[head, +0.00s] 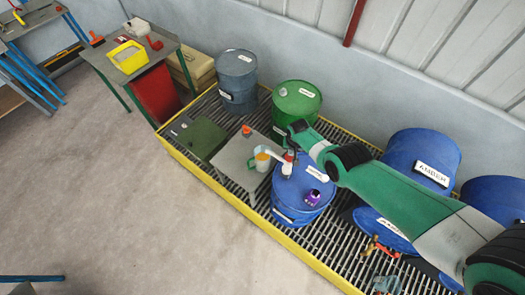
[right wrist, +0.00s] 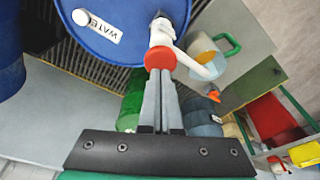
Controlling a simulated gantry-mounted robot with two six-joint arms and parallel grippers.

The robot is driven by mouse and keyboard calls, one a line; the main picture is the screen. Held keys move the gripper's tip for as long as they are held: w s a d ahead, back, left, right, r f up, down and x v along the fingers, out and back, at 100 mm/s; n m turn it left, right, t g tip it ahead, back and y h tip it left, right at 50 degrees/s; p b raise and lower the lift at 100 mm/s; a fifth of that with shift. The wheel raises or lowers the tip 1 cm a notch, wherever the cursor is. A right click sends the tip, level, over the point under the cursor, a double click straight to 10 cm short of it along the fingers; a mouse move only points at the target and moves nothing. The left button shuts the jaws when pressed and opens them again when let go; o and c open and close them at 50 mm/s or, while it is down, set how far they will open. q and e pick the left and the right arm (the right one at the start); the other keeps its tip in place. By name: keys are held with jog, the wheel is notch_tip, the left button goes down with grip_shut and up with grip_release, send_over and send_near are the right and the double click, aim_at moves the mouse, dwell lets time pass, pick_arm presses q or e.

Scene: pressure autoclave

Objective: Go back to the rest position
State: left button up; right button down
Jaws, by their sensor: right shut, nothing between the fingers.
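My right arm comes in from the right in the head view and bends down to my right gripper (head: 290,156) above a blue drum (head: 297,205). In the right wrist view the right gripper's (right wrist: 161,78) fingers are shut together. Their tips are at a red round cap (right wrist: 157,59) on a white pump (right wrist: 162,32) with a spout. I cannot tell if they touch the cap. The spout leans over a jug with a green handle (right wrist: 205,55), which also shows in the head view (head: 262,160). My left gripper is out of view.
The drum stands on a yellow-edged grating (head: 240,203) with a grey-blue drum (head: 237,80), a green drum (head: 297,105) and large blue drums (head: 421,160). The jug rests on a grey stand (head: 237,160). A purple object (head: 314,196) is on the drum. Open floor (head: 110,200) lies left.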

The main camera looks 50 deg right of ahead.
dwell(0.8)
